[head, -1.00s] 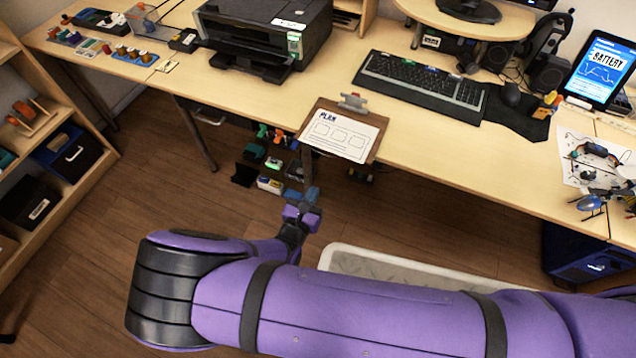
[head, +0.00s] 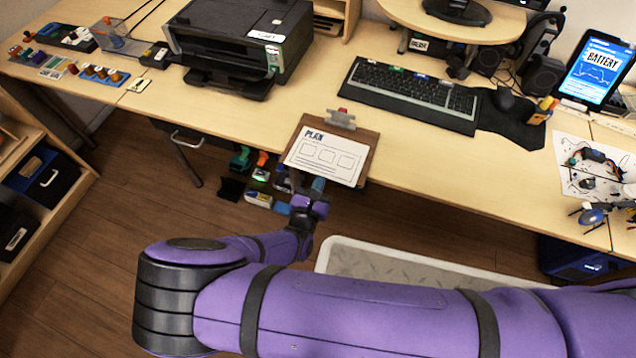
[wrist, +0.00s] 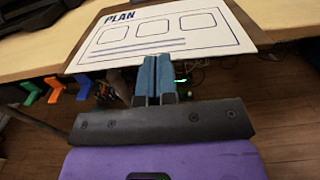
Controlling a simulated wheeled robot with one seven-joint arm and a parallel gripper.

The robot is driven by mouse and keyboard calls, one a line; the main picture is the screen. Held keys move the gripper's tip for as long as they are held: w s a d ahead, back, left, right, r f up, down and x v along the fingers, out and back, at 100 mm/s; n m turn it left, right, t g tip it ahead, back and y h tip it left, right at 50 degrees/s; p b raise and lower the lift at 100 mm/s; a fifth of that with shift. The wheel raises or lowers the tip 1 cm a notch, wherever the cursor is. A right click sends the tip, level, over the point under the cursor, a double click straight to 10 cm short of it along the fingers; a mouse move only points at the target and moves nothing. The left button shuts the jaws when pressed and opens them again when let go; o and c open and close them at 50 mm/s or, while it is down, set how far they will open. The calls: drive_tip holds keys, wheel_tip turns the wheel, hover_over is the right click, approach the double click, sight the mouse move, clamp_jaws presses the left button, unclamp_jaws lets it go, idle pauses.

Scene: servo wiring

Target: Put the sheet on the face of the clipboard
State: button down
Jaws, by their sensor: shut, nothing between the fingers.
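The white sheet (head: 325,157), printed PLAN with several boxes, lies over the brown clipboard (head: 367,152) at the table's front edge. Clipboard shows along the sheet's back and right sides, with a metal clip (head: 341,119) at the back. The sheet sits toward the front left of the board; I cannot tell how far it overhangs. My gripper (head: 317,185) is shut and empty at the sheet's front edge. In the wrist view, the blue fingertips (wrist: 155,62) overlap the front middle of the sheet (wrist: 165,32); I cannot tell whether they touch it.
A keyboard (head: 412,92) lies right of the clipboard and a black printer (head: 240,38) stands behind left. The table (head: 240,125) is bare left of the clipboard. Several bins and tools (head: 258,185) are below the table. A light-rimmed mat or tray (head: 400,262) is on the floor.

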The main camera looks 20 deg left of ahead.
drive_tip(key=shift+w+d, duration=0.15)
drive_tip(key=shift+w, duration=1.35)
drive_tip(key=shift+s, duration=0.15)
drive_tip(key=s+a, duration=0.1)
drive_tip(key=s, duration=1.3)
drive_tip(key=shift+w, duration=0.15)
